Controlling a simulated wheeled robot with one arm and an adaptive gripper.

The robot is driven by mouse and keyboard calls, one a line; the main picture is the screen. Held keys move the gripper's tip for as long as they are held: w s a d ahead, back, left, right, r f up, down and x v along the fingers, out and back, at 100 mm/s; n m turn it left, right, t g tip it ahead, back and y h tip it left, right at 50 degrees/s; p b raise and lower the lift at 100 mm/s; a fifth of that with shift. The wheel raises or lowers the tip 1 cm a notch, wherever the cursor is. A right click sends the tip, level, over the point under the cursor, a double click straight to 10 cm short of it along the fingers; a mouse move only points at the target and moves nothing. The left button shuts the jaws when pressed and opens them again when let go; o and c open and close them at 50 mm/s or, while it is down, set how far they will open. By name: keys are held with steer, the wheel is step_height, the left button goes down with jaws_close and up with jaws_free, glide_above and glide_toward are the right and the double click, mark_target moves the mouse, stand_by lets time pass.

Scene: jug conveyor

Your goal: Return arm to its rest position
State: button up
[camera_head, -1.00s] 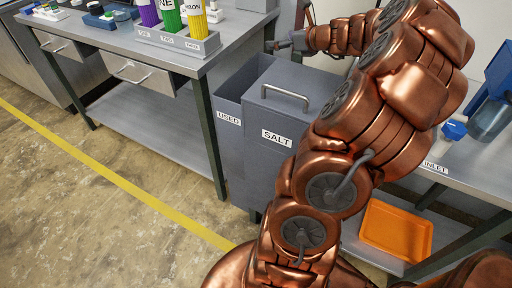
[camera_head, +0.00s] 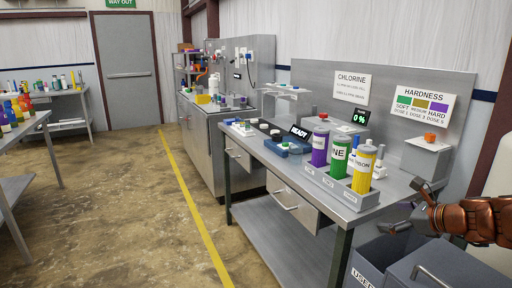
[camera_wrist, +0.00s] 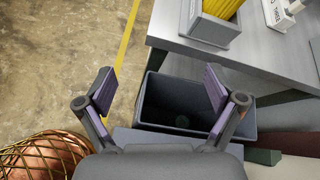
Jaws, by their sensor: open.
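My gripper (camera_head: 424,192) is at the right edge of the head view, beside the near right corner of the steel bench (camera_head: 384,203). In the wrist view my gripper (camera_wrist: 160,88) shows two spread fingers with purple pads and nothing between them. Below the fingers is an open dark bin (camera_wrist: 190,103), which looks empty apart from a small dark round spot inside. My copper-coloured forearm enters from the right in the head view; most of the arm is out of frame.
A rack (camera_head: 340,193) with purple, green and yellow cylinders stands on the bench near my gripper. The used bin (camera_head: 365,274) and a lidded grey bin (camera_head: 450,268) stand below. Open floor (camera_head: 120,215) with a yellow line lies left.

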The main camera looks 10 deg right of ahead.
steer(key=s+a+n+g+y+p, duration=0.1)
steer(key=s+a+n+g, duration=0.3)
steer(key=a, duration=0.5)
steer(key=s+a+n+g+p, duration=0.1)
steer(key=s+a+n+p, duration=0.15)
steer(key=a+n, duration=0.5)
steer(key=s+a+n+g+y+p, duration=0.1)
steer(key=s+a+n+g, duration=0.25)
steer(key=a, duration=0.75)
steer(key=s+n+g+h+p, duration=0.4)
steer(key=s+n, duration=1)
steer(key=s, duration=0.7)
steer(key=shift+s+a+g+h, duration=0.2)
steer(key=shift+s+g+h, duration=0.15)
steer(key=shift+h, duration=0.55)
